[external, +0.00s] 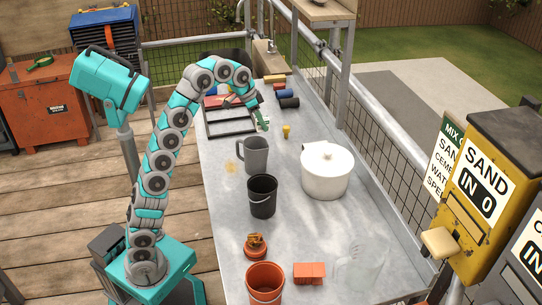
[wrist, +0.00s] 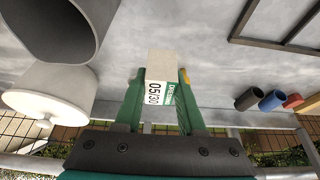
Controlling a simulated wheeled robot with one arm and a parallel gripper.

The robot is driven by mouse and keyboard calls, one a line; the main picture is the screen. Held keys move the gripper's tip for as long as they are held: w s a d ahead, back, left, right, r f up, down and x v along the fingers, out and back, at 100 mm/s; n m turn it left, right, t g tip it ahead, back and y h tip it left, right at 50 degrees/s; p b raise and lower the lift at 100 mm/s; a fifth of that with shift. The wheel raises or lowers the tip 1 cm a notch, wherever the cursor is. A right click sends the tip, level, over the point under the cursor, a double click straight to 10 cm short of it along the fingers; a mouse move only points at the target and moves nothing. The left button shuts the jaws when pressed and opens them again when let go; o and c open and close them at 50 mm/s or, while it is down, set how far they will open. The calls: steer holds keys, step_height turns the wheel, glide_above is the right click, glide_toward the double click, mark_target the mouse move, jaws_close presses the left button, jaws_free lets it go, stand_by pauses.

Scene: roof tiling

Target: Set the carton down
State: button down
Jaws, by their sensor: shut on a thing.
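The carton (wrist: 158,68) is a small pale box with a green and white label reading "05/30", seen in the wrist view. My gripper (wrist: 159,82) has its green fingers shut on it, one on each side. In the external view my gripper (external: 262,121) is over the far half of the grey table (external: 220,190), beyond the grey jug. The carton is not clearly visible there, and I cannot tell whether it touches the table.
A grey jug (external: 255,155), a black bucket (external: 262,196) and a white lidded pot (external: 327,172) stand nearer. A dark frame (external: 230,131) lies left of my gripper; coloured rolls (external: 288,103) lie behind. A small yellow item (external: 286,131) is to the right. Bare tabletop lies between.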

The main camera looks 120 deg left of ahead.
steer(key=shift+f, duration=4.75)
steer(key=shift+f, duration=0.15)
steer(key=c, duration=0.5)
jaws_free()
steer(key=shift+r, duration=0.3)
steer(key=v, duration=1.1)
steer(key=shift+r, duration=0.2)
steer(key=o, duration=0.3)
steer(key=shift+s+d+r, duration=0.1)
steer(key=shift+s+d, duration=0.05)
